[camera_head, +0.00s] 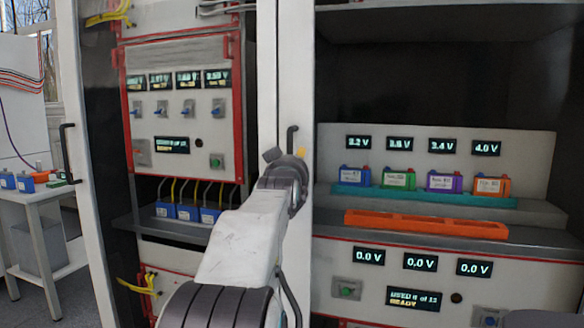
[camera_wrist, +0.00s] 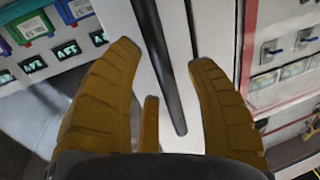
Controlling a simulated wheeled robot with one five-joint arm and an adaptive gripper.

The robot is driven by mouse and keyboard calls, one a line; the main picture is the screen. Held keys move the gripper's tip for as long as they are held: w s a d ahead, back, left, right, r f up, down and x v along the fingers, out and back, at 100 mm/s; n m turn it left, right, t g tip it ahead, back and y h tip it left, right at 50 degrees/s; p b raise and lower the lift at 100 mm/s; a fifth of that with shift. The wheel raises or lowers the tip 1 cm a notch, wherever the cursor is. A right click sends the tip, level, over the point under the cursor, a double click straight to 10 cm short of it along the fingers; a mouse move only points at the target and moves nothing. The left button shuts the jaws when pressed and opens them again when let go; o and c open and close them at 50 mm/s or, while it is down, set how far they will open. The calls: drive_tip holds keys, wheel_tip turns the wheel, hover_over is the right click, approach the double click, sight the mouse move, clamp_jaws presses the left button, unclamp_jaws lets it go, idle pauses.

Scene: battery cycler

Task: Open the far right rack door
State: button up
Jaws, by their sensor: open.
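A white upright rack door frame (camera_head: 297,60) stands between the two rack bays, with a dark bar handle (camera_head: 292,138) on it. My gripper (camera_head: 300,153) is at this handle in the head view, mostly hidden by my own wrist. The black handle (camera_wrist: 158,50) runs between the fingers, with visible gaps on both sides. The frame looks upright and in line with the rack front; I cannot tell whether a clear pane fills the right bay.
The right bay holds several coloured batteries in a teal tray (camera_head: 350,190), above an orange tray (camera_head: 425,224). The left bay has a red-edged panel (camera_head: 180,60) and blue batteries (camera_head: 187,212). Another handle (camera_head: 68,150) is on the left frame. A white table (camera_head: 45,195) stands at far left.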

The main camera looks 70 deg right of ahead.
clamp_jaws()
idle(0.3)
